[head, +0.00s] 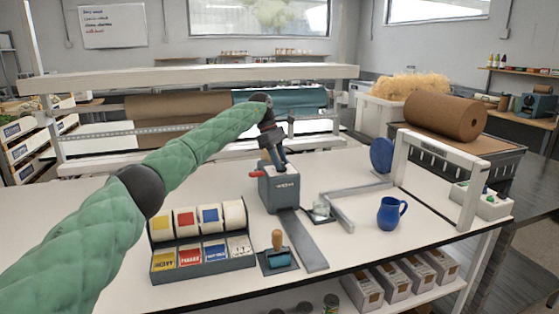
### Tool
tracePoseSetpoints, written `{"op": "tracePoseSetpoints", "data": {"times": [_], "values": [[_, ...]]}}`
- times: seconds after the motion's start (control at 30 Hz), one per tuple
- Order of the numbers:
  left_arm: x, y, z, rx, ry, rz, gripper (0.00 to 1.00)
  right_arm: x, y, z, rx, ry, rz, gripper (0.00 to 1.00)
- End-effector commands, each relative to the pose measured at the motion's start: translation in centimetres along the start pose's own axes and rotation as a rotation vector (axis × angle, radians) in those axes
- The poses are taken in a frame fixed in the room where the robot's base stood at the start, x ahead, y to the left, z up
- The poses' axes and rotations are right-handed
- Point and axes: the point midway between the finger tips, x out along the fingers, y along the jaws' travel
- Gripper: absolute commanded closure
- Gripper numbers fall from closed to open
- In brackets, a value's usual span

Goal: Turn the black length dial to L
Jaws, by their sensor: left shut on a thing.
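A grey dispenser machine (279,190) with a red lever (257,175) on its left side stands on the white table. My left arm reaches in from the left, and my left gripper (277,160) is down at the top of this machine. It is shut on what appears to be the black length dial, which the gripper and wrist hide. The dial's marks, including L, cannot be read from here. My right gripper is not in view.
A rack of tape rolls and coloured label boxes (203,262) stands left of the machine. A wooden-handled stamp (277,250) and a grey strip (304,240) lie in front. A blue mug (391,213) stands right. The table front right of the strip is clear.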

Motion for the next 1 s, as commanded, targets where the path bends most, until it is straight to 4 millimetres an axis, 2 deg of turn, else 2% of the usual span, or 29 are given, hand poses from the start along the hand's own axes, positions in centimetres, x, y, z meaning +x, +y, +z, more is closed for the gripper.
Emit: {"op": "tracePoseSetpoints", "data": {"times": [0.33,0.37,0.47,0.8,1.0], "values": [[-0.3,0.0,0.0,0.003,0.0,0.004,0.9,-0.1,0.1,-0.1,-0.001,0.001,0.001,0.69],[-0.3,0.1,0.0,0.003,0.0,0.004,0.65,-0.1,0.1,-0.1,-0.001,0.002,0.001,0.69],[-0.2,0.0,0.0,0.002,0.0,0.003,0.46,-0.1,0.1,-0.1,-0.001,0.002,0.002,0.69],[-0.3,0.0,0.0,0.002,0.0,0.001,0.45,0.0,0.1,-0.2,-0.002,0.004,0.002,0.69],[-2.5,0.1,-0.1,0.001,0.001,0.004,0.45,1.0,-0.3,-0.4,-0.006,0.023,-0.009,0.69]]}}
